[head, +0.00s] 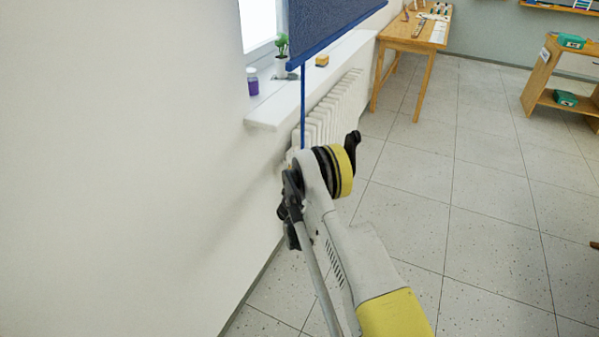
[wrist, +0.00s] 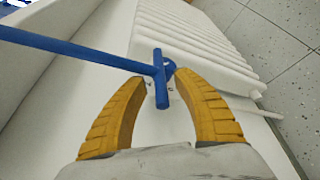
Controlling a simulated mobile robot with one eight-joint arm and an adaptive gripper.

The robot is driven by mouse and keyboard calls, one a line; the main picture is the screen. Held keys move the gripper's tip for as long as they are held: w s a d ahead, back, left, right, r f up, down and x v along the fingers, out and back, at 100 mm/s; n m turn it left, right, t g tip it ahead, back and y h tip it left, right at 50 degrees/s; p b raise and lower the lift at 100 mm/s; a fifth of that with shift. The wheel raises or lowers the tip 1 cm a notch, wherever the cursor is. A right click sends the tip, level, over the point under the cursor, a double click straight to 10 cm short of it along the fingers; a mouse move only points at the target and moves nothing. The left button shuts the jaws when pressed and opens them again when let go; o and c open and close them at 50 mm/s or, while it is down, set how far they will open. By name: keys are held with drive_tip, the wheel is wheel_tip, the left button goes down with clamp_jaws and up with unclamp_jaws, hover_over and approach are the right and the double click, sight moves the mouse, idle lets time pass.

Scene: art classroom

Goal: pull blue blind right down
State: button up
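The blue blind (head: 325,22) hangs partly lowered over the window in the head view. A thin blue rod (head: 303,105) hangs from its lower edge and passes behind my arm. In the wrist view the rod (wrist: 75,50) comes in from the left and ends at a blue crossbar handle (wrist: 160,80). My gripper (wrist: 161,77) has its two yellow fingers on either side of the handle, tips a little apart from it. The fingers look open; contact at the right tip is unclear. The head view hides the handle and fingers behind my arm.
A white sill (head: 275,112) holds a potted plant (head: 282,55), a purple jar (head: 252,82) and a yellow-brown block (head: 322,60). A white radiator (head: 330,110) stands below. A wooden table (head: 415,32) and shelf (head: 550,85) are farther off.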

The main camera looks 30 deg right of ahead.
wheel_tip(320, 180, up, 10)
drive_tip(key=shift+r, duration=0.1)
idle(0.4)
drive_tip(key=shift+s+a, duration=0.1)
